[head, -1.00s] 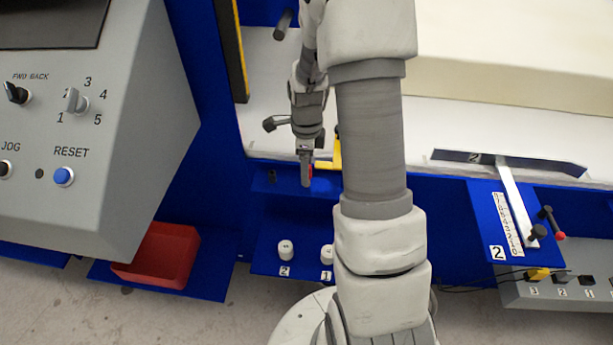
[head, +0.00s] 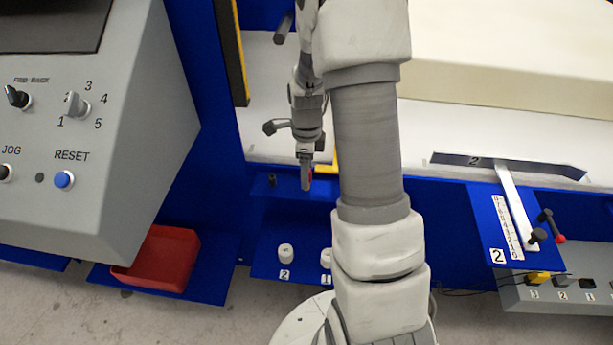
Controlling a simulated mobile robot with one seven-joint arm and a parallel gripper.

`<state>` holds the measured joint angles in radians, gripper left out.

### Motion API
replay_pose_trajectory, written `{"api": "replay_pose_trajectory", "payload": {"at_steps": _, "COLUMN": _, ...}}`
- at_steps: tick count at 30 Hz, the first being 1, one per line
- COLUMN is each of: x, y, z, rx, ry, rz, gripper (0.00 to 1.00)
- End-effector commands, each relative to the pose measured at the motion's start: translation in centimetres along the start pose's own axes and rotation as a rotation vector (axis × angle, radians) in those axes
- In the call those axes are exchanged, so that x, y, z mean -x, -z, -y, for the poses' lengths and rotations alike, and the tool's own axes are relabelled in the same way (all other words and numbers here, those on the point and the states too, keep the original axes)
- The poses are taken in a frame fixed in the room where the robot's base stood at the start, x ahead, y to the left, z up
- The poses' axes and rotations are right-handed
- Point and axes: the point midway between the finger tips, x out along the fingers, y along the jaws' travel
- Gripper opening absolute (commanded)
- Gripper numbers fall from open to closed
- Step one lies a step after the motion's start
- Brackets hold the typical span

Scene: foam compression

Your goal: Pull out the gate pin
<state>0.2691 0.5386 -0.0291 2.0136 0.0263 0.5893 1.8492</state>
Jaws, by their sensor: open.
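The gate pin shows only as a small bit of red (head: 310,176) at the tip of my gripper (head: 306,183). The rest of it is hidden behind the fingers. My gripper points down at the blue ledge (head: 262,182) in front of the white bed, with its fingers at the red part. It is open; whether the fingers touch the pin I cannot tell. A yellow bracket (head: 336,165) stands just right of the gripper, partly covered by my arm.
A grey control panel (head: 120,110) stands at left, with a red bin (head: 160,258) below it. White knobs (head: 285,252) sit on a lower blue shelf. A lever with a scale (head: 515,205) and a large cream foam block (head: 500,85) are at right.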

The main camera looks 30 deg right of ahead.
Motion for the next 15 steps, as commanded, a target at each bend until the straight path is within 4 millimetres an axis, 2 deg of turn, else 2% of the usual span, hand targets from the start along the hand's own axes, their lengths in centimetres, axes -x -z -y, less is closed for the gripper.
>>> {"api": "replay_pose_trajectory", "payload": {"at_steps": 5, "x": -0.02, "y": -0.02, "z": -0.02, "rx": 0.001, "ry": 0.0, "rz": 0.0, "gripper": 0.66}}
{"api": "replay_pose_trajectory", "payload": {"at_steps": 15, "x": -0.02, "y": -0.02, "z": -0.01, "rx": 0.0, "ry": 0.0, "rz": 0.0, "gripper": 0.04}}
